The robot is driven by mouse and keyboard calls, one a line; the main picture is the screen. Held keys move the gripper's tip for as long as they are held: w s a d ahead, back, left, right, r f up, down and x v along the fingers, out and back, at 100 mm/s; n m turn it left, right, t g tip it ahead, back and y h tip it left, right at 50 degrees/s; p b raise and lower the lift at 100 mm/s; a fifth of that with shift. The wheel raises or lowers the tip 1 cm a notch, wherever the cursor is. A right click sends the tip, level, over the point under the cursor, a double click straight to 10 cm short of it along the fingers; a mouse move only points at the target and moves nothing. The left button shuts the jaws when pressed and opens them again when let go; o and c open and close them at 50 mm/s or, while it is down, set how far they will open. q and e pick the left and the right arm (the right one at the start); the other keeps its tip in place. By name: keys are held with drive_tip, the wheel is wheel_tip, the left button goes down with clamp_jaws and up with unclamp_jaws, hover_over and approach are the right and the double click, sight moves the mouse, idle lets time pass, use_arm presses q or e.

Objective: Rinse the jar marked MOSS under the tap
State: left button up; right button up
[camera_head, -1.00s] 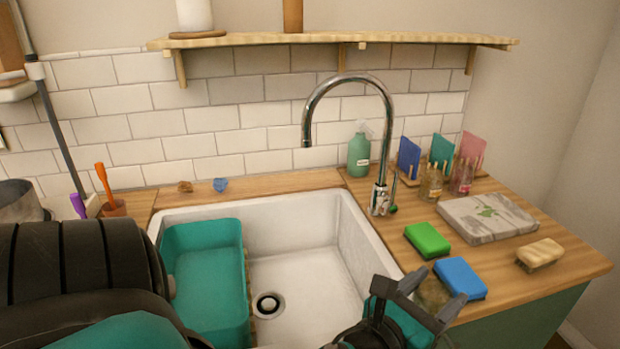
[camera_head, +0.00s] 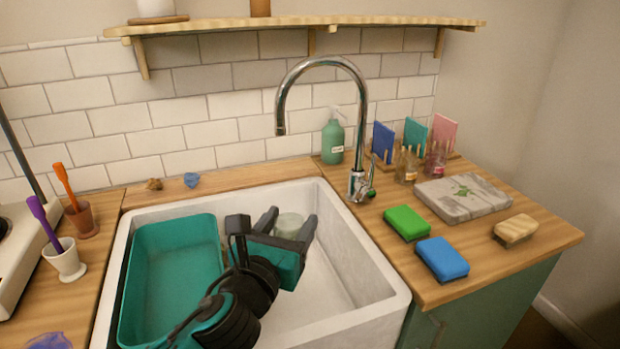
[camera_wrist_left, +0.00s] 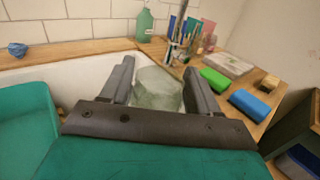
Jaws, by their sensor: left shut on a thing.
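A pale, cloudy greenish jar (camera_head: 289,225) is between the fingers of my left gripper (camera_head: 288,220), which is shut on it. It also shows in the left wrist view (camera_wrist_left: 157,90). No label is readable on it, so I cannot tell whether it is marked MOSS. The gripper holds it over the white sink (camera_head: 375,285). The chrome tap (camera_head: 359,184) stands behind the sink, and its spout ends above the jar in the head view. I cannot tell whether they line up in depth. No water shows. My right gripper is not in view.
A teal tub (camera_head: 170,225) fills the sink's left side. On the right counter are a green sponge (camera_head: 407,222), a blue sponge (camera_head: 442,258), a brush (camera_head: 515,230), a marbled slab (camera_head: 463,196) and small jars (camera_head: 405,168). A spray bottle (camera_head: 333,140) stands behind.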

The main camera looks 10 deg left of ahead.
use_arm(q)
drive_tip(key=w+d+r+b, duration=0.2)
drive_tip(key=w+d+r, duration=0.1)
drive_tip(key=w+r, duration=0.3)
drive_tip(key=w+a+f+b, duration=0.2)
drive_tip(key=w+a+b, duration=0.2)
drive_tip(key=w+a, duration=0.5)
drive_tip(key=shift+w+a+f+h+b, duration=0.15)
drive_tip(key=shift+w+f+h+b, duration=0.2)
drive_tip(key=shift+w, duration=0.65)
drive_tip(key=shift+w+a+f, duration=0.2)
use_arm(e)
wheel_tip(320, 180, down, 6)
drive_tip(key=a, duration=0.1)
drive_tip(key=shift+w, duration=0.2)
